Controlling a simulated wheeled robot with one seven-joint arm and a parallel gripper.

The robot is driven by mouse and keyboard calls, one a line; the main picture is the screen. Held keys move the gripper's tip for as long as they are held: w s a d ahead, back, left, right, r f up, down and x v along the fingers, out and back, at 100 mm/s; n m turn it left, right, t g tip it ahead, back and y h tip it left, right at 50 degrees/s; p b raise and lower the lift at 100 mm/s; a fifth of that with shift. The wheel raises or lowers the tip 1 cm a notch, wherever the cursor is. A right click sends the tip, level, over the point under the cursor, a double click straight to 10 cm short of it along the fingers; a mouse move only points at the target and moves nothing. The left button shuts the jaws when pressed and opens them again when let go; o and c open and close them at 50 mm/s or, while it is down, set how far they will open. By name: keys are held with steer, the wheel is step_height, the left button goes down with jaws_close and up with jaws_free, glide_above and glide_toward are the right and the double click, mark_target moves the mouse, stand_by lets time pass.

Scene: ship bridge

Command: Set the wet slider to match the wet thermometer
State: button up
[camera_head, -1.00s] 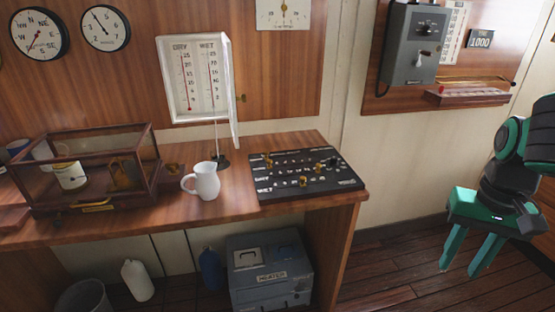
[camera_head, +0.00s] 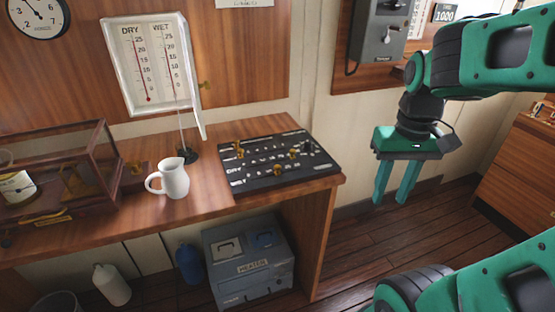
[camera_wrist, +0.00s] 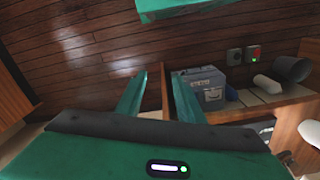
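The thermometer case (camera_head: 150,65) hangs on the wood wall with its glass door swung open. Inside, the wet thermometer (camera_head: 171,68) is the right-hand tube and the dry one is on the left. The black slider board (camera_head: 262,180) lies on the desk's right end, with several brass knobs on it. The row labelled WET is nearest the front edge, and a brass knob (camera_head: 277,171) stands near it. My gripper (camera_head: 395,196) is open and empty, pointing down over the floor right of the desk. It also shows in the wrist view (camera_wrist: 160,95).
A white jug (camera_head: 172,180) stands just left of the board. A glass-sided wooden case (camera_head: 70,190) is at the desk's left. The floor (camera_head: 400,250) right of the desk is open.

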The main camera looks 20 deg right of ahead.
steer(key=w+a+r+n, duration=0.2)
steer(key=w+a+n, duration=0.1)
steer(key=w, duration=0.4)
steer(key=w+a+r+n, duration=0.2)
steer(key=w+a+n, duration=0.15)
steer(key=w, duration=0.35)
steer(key=n, duration=0.7)
glide_toward(277, 166)
steer(key=shift+m, duration=0.35)
step_height(277, 166, down, 8)
steer(key=shift+r, duration=0.1)
jaws_close()
